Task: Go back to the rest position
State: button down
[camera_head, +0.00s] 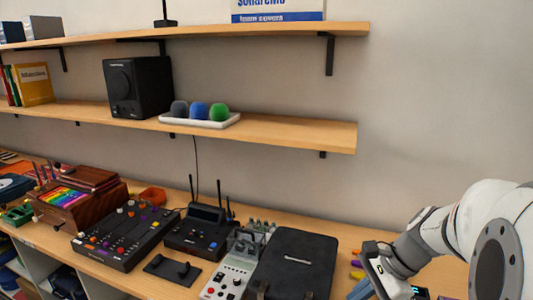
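My gripper (365,287) is at the lower right, low over the right part of the wooden desk, just right of a black case (297,262). My white and grey arm reaches in from the right edge and bends down to it. The fingertips are small and partly cut off by the bottom edge, so I cannot tell whether they are open or shut, or whether anything is between them.
The desk (350,234) carries a black mixer (125,236), a device with antennas (200,236), a grey panel (232,275) and small coloured pieces (357,264) near my gripper. Above, a shelf (290,132) holds a speaker (138,87) and a white tray (220,123) of foam balls.

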jog(key=s+a+r+n+t+h, duration=0.2)
jog(key=s+a+n+h, duration=0.3)
jog(key=n, duration=1)
jog(key=s+r, duration=0.1)
jog(key=s, duration=0.2)
jog(key=shift+a+r+n+h, duration=0.2)
jog(key=shift+n+h, duration=0.1)
jog(key=shift+h, duration=0.1)
jog(key=shift+s, duration=0.1)
